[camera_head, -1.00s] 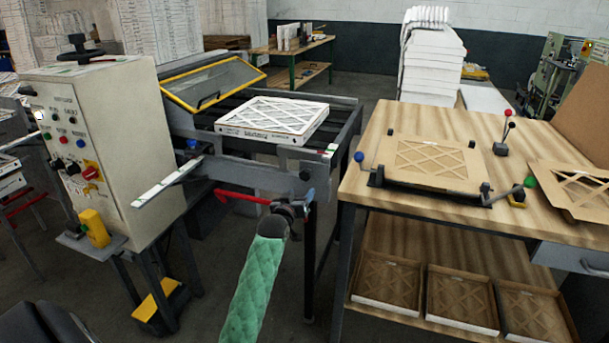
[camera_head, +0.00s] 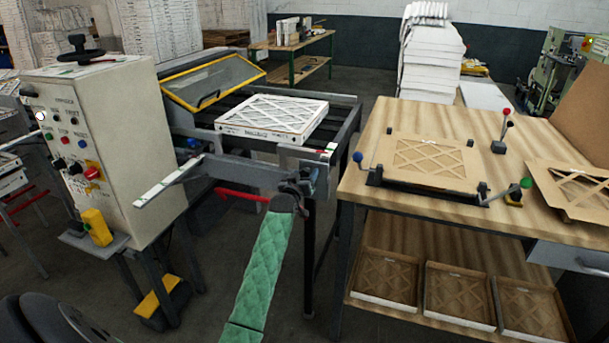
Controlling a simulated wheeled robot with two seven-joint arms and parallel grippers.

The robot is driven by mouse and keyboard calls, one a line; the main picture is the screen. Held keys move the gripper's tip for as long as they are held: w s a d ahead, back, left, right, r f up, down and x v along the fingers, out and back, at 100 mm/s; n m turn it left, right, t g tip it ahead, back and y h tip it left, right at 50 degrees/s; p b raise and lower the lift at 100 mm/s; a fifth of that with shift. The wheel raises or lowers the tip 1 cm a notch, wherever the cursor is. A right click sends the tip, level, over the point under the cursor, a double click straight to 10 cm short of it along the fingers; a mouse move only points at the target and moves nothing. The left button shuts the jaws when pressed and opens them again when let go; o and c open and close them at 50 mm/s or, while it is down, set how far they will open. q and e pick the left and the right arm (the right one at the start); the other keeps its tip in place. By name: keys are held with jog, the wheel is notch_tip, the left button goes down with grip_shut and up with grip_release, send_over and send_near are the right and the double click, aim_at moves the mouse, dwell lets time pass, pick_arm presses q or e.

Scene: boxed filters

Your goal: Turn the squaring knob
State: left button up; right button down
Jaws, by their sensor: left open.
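My left arm, in a green quilted sleeve, reaches up from the bottom middle. Its gripper (camera_head: 303,184) is open, at the front right corner of the machine frame, just below the end of the grey rail. The dark knob seen on that corner earlier is now mostly covered by the gripper, and I cannot tell whether the fingers touch it. A white-framed boxed filter (camera_head: 271,119) lies flat on the machine bed behind. My right gripper is not in view.
A red bar (camera_head: 242,196) sticks out left of the gripper. The control cabinet (camera_head: 115,150) stands at left with buttons and a black handwheel. A wooden workbench (camera_head: 390,215) with a clamping fixture stands close at right. Finished-looking trays (camera_head: 385,280) lie on its lower shelf.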

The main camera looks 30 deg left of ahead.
pick_arm(q)
jog(key=c, duration=1)
